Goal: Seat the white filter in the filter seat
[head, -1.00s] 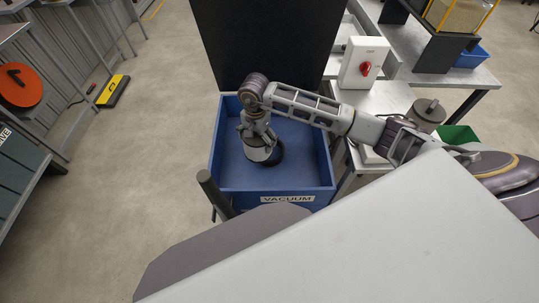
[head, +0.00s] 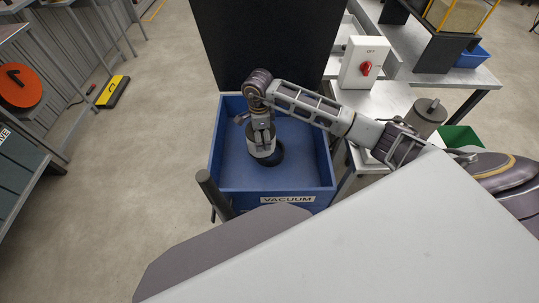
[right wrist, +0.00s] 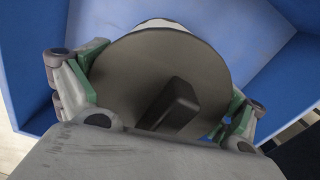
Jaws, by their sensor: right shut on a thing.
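The white filter (head: 262,148) is a short pale cylinder inside the blue box labelled VACUUM. My right gripper (head: 262,133) points down from above and is shut on it. In the right wrist view, the filter's round grey top (right wrist: 135,75) with a dark block-shaped knob (right wrist: 173,104) lies between the green-lined fingers. The dark round filter seat (head: 277,158) shows partly below and right of the filter on the box floor. The filter hides the rest of it. I cannot tell whether they touch. My left gripper is not in view.
The blue box walls (head: 327,165) surround the gripper, with a tall black panel (head: 265,45) behind. At right, a bench holds a grey cylinder with a knob (head: 428,115) and a switch box with a red knob (head: 363,65). A dark post (head: 213,193) stands at the box's front left corner.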

